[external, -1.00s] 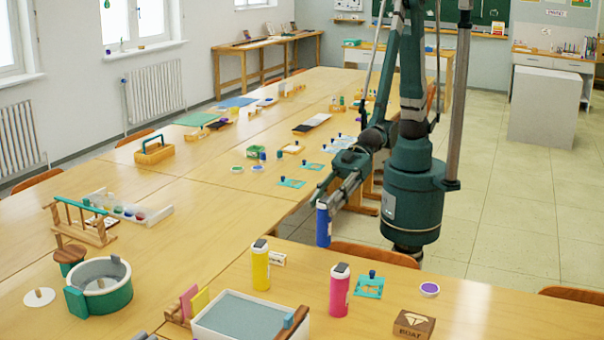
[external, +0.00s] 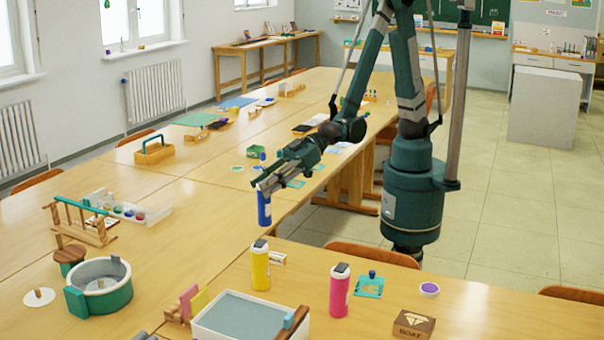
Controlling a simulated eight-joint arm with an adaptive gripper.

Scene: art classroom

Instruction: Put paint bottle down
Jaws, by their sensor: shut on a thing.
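A blue paint bottle (external: 264,210) hangs upright below my gripper (external: 262,187), which is shut on its upper part. The bottle is by the inner edge of the long left table. I cannot tell for sure whether its base touches anything; it appears to be in the air. A yellow paint bottle (external: 260,267) and a pink paint bottle (external: 339,292) stand upright on the near table (external: 470,318), in front of my gripper.
A round green-and-grey tub (external: 101,287) stands at left. The long table (external: 215,205) has bare room left of my gripper.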

